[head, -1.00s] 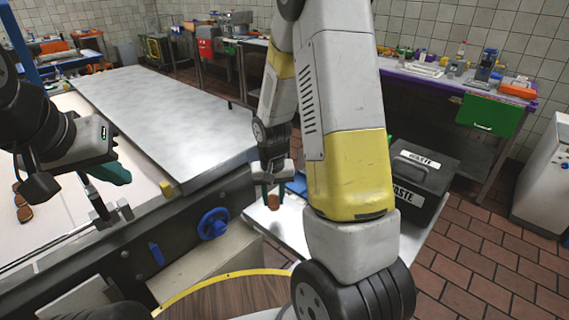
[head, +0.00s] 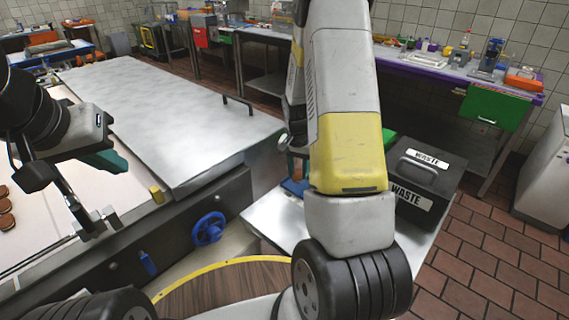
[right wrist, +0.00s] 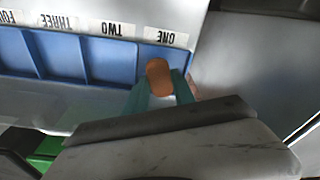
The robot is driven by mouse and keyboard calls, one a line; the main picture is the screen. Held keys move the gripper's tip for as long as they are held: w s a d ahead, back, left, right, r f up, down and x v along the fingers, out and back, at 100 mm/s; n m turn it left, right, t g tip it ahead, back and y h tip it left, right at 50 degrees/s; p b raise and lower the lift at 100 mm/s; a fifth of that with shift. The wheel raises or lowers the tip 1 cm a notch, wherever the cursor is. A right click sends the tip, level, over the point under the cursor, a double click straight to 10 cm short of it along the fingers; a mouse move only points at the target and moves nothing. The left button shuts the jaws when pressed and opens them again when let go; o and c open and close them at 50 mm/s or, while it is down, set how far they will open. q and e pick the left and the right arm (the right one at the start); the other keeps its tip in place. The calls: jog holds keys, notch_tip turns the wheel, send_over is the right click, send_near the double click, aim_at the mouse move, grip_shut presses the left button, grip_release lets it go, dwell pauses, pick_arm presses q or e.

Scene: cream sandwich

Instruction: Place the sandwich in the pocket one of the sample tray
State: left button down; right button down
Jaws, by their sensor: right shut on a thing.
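The sandwich (right wrist: 159,77), a small brown rounded piece, is held between the teal fingertips of my right gripper (right wrist: 160,88) in the right wrist view. The blue sample tray (right wrist: 60,57) has pockets labelled ONE, TWO, THREE and FOUR. The sandwich appears over the pocket by label ONE; its height above the pocket floor cannot be told. In the head view my right gripper (head: 292,158) is mostly hidden behind my own arm, above the tray's visible blue part (head: 294,187). My left gripper (head: 106,160) hangs at the left; its opening is unclear.
Several brown sandwiches (head: 6,207) lie on the pale surface at the far left. A grey metal cover (head: 165,120) spans the machine. A black waste bin (head: 425,175) stands right of my right arm on the light side table (head: 268,218).

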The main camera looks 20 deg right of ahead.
aim_at(298, 174)
jog(key=shift+w+d, duration=0.25)
jog(key=shift+w, duration=0.1)
jog(key=shift+f, duration=1.8)
jog(key=shift+f, duration=0.1)
jog(key=c, duration=1.3)
grip_release()
